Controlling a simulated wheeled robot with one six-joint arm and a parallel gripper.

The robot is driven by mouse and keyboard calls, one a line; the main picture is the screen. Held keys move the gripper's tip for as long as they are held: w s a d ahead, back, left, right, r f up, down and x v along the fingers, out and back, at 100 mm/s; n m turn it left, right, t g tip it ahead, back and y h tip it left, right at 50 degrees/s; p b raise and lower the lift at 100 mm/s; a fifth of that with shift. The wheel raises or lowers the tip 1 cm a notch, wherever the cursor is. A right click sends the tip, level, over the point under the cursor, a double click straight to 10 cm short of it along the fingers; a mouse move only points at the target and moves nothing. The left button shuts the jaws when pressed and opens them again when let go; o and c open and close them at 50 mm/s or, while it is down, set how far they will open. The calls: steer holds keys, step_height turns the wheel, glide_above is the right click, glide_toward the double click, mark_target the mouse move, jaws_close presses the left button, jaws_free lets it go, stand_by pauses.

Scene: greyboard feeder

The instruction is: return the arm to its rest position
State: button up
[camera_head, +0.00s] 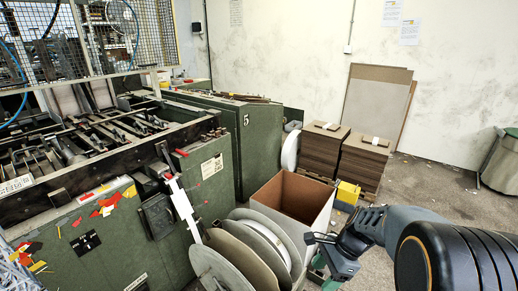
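My arm (397,226) reaches in from the lower right, with a large dark rounded joint close to the camera. My gripper (322,262) is at the arm's left end, pointing down and left, small and dark. It is in front of the open cardboard box and right of the large round reels as seen here. Its fingers are hard to make out against the dark floor, and I cannot tell whether they are apart. No held object can be made out.
The open box (318,212) and reels (238,252) stand beside the green machine (150,235). Behind are greyboard stacks (322,150), a yellow box (348,192) and boards leaning on the wall (372,103). A bin (500,165) stands far right.

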steer(key=s+r+n+t+h+p, duration=0.2)
steer(key=r+n+p, duration=0.2)
steer(key=r+n, duration=0.3)
steer(key=s+a+r+n+t+h+p, duration=0.1)
steer(key=s+r+n+t+h+p, duration=0.1)
steer(key=r+n+p, duration=0.3)
step_height(320, 180, up, 8)
steer(key=s+n+h, duration=0.1)
steer(key=n, duration=0.2)
steer(key=shift+s+a+f+t, duration=0.15)
steer(key=shift+s+f+t, duration=0.1)
steer(key=shift+s+t, duration=0.1)
steer(key=shift+s+r+n+t, duration=0.25)
steer(key=shift+r+n, duration=0.25)
steer(key=shift+n, duration=0.4)
